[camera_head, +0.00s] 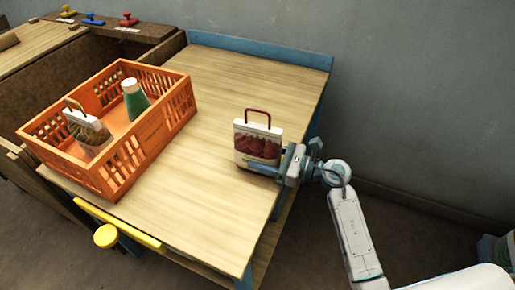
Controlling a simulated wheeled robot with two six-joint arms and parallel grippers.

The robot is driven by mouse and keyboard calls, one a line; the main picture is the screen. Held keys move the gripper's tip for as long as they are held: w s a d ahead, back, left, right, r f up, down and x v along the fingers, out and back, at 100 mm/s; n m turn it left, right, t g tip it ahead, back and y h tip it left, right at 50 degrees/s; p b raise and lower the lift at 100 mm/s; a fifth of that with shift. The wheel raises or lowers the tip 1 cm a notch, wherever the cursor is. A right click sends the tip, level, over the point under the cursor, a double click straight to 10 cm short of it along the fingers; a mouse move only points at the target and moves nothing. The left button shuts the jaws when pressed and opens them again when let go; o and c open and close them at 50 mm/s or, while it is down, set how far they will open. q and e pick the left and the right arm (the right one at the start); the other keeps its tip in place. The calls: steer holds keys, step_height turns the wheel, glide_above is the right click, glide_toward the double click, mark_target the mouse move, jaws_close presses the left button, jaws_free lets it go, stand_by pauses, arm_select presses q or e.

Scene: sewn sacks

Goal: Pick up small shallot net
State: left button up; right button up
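A small net bag with dark red contents, a white top band and a red handle (257,139) stands upright near the right edge of the wooden table; it looks like the shallot net. My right gripper (274,162) reaches in from the right at the bag's lower right side. One bluish finger lies across the front of the bag's lower part. The other finger is mostly hidden, so I cannot tell whether the fingers press on the bag. The bag appears to rest on the table. My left gripper is not in view.
An orange crate (150,135) stands on the table's left part. It holds a brownish bag with a handle (88,130) and a green and white container (134,98). The table (205,185) is clear between crate and net. A grey wall is behind.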

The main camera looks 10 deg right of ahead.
mark_target(263, 146)
steer(key=c, duration=0.3)
steer(key=shift+r, duration=0.2)
steer(key=shift+r, duration=0.65)
step_height(263, 146, up, 2)
steer(key=shift+r, duration=0.1)
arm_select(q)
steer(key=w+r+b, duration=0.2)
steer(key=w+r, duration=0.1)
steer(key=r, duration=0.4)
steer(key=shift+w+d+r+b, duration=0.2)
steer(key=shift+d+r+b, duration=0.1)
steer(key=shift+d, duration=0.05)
arm_select(e)
steer(key=s, duration=0.5)
steer(key=s+a+r, duration=0.1)
steer(key=s, duration=0.4)
steer(key=s+a, duration=0.1)
steer(key=s, duration=0.5)
steer(key=shift+r, duration=0.15)
steer(key=shift+d, duration=0.1)
